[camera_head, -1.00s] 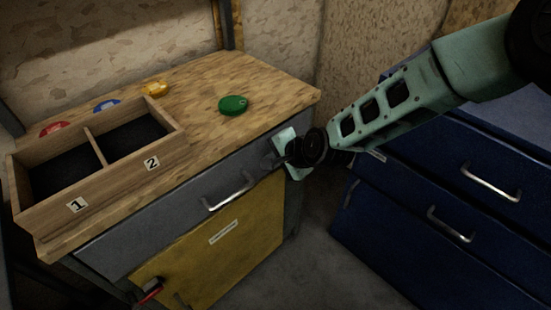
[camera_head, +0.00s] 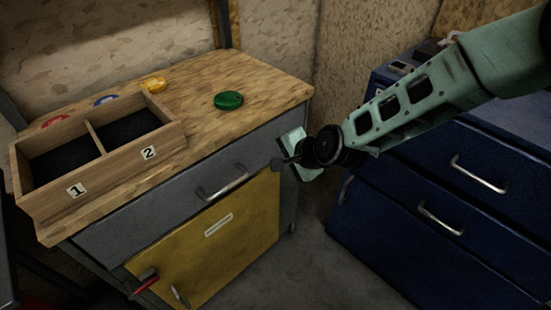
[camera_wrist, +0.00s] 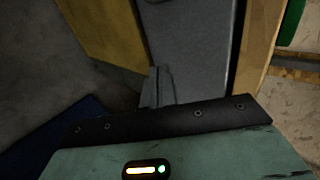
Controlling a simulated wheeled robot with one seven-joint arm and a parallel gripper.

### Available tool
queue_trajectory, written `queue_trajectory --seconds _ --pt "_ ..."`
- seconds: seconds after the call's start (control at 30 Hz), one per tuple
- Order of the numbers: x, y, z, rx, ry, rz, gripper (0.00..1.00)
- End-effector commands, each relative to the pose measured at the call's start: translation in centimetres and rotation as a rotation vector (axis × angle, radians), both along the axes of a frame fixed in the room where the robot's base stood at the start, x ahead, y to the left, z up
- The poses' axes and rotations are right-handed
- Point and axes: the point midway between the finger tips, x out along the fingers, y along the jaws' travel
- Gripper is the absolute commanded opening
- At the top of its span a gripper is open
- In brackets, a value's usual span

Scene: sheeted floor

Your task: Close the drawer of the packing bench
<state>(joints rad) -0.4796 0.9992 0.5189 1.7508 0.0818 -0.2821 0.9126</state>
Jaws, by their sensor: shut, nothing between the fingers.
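The packing bench has a wooden top (camera_head: 197,118). Its grey drawer (camera_head: 150,215) sits just under the top, with a silver bar handle (camera_head: 222,188). The drawer front looks nearly flush with the bench; I cannot tell whether a small gap is left. My gripper (camera_head: 278,164) is shut and empty, with its tips at the right end of the drawer front, right of the handle. In the wrist view the closed fingers (camera_wrist: 158,86) are over or against the grey front (camera_wrist: 192,50); contact is unclear.
A yellow door (camera_head: 215,240) is below the drawer. A wooden two-bin tray (camera_head: 110,175) and a green disc (camera_head: 228,100) are on the top, with several coloured discs behind the tray. A blue drawer cabinet (camera_head: 400,220) stands at right; a floor gap separates it from the bench.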

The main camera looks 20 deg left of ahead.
Motion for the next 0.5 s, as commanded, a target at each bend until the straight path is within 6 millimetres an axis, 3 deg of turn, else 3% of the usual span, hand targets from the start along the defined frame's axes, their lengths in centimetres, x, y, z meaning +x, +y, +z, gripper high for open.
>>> queue_trajectory --seconds 0.5 --pt "-2.0 -5.1 5.0 -0.002 0.001 0.0 0.0"
